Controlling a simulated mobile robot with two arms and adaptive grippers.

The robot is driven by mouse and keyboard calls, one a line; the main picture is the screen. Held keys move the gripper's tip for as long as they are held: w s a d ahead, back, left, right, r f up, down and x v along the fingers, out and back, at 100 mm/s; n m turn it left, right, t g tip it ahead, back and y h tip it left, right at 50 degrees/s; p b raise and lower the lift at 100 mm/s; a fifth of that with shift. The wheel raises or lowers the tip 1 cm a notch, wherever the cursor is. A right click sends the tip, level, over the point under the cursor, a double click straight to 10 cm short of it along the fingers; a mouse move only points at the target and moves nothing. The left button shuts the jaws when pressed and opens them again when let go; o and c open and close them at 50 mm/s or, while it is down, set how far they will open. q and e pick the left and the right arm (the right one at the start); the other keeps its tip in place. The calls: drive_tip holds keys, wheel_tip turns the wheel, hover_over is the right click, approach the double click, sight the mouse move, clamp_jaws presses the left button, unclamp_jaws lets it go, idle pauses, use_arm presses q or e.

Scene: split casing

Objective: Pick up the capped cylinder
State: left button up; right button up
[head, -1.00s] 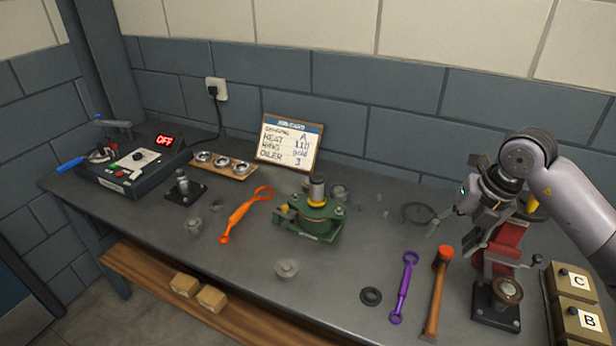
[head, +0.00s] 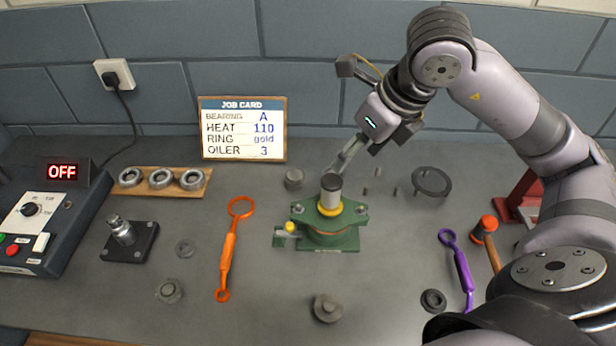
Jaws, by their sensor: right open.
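A grey cylinder with a dark flat top (head: 331,188) stands upright in the yellow ring of the green casing (head: 328,238), at the middle of the bench. A small metallic cylinder with a narrower top (head: 121,229) stands on a black square base at the left. I cannot tell for sure which of these is the capped cylinder. My right gripper (head: 347,158) is open and empty, just behind and above the cylinder on the casing. Its fingers point down and left and partly overlap each other. Whether they touch the cylinder is unclear. My left gripper is out of view.
An orange wrench (head: 229,250) lies left of the casing, a purple one (head: 458,266) right. A job card (head: 243,130) leans at the wall beside a wooden rack of rings (head: 160,190). A control box (head: 38,225) is far left. Small grey parts lie around the casing.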

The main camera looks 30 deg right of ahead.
approach(333, 182)
wheel_tip(333, 182, down, 2)
drive_tip(key=p+x, duration=0.1)
drive_tip(key=x, duration=0.2)
drive_tip(key=shift+w+a+f, duration=0.1)
drive_tip(key=shift+w+f, duration=0.15)
drive_tip(key=shift+f, duration=0.05)
drive_tip(key=p+x, duration=0.1)
drive_tip(key=x, duration=0.2)
drive_tip(key=shift+w, duration=0.15)
drive_tip(key=shift+f, duration=0.2)
drive_tip(key=shift+w+f+p, duration=0.25)
drive_tip(key=shift+f+p, duration=0.05)
drive_tip(key=shift+p, duration=0.2)
drive_tip(key=x, duration=0.1)
drive_tip(key=p+x, duration=0.1)
drive_tip(key=x, duration=0.1)
drive_tip(key=shift+w+a+f, duration=0.1)
drive_tip(key=shift+w+f, duration=0.1)
drive_tip(key=shift+w, duration=0.15)
drive_tip(key=shift+w+f+p, duration=0.15)
drive_tip(key=shift+f+p, duration=0.15)
drive_tip(key=shift+f, duration=0.05)
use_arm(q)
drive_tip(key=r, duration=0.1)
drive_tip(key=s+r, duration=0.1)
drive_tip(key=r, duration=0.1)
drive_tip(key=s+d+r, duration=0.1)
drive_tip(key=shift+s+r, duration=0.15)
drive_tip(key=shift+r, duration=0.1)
